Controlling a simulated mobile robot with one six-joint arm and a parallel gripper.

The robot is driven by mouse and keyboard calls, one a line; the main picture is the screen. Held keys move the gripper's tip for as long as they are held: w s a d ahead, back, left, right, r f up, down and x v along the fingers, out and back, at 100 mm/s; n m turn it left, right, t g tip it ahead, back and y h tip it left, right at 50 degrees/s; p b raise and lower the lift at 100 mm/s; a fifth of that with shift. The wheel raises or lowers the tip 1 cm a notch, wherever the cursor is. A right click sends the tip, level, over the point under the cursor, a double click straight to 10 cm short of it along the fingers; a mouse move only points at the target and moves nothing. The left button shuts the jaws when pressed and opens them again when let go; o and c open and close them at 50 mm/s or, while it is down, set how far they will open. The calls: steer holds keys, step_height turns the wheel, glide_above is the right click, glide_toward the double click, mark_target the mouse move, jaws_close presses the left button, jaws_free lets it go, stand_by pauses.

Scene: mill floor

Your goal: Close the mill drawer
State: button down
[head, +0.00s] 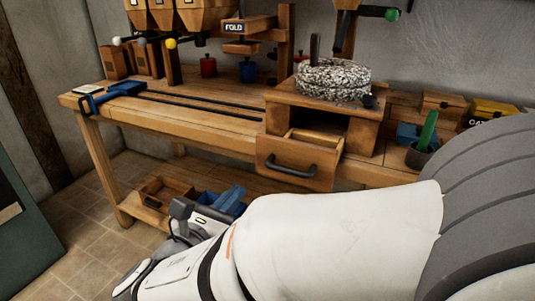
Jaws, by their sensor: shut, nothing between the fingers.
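The mill (334,80) stands on the bench, a round speckled stone on a wooden housing. Its wooden drawer (272,172) is pulled out of the housing's front, and its open top shows. A dark bar handle (293,168) is on the drawer front. My gripper (190,213) is low in front of the bench, below and left of the drawer and apart from it. It is shut and empty; its fingertips are hard to make out.
The wooden bench (190,118) carries a blue clamp (122,90), black rails and a pot with a green-handled tool (428,130). A wooden crate (165,190) and something blue (228,198) are near my gripper at the low shelf. The floor at left is clear.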

mark_target(263, 161)
steer(key=b+x, duration=0.2)
steer(key=x, duration=0.7)
steer(key=shift+w, duration=0.3)
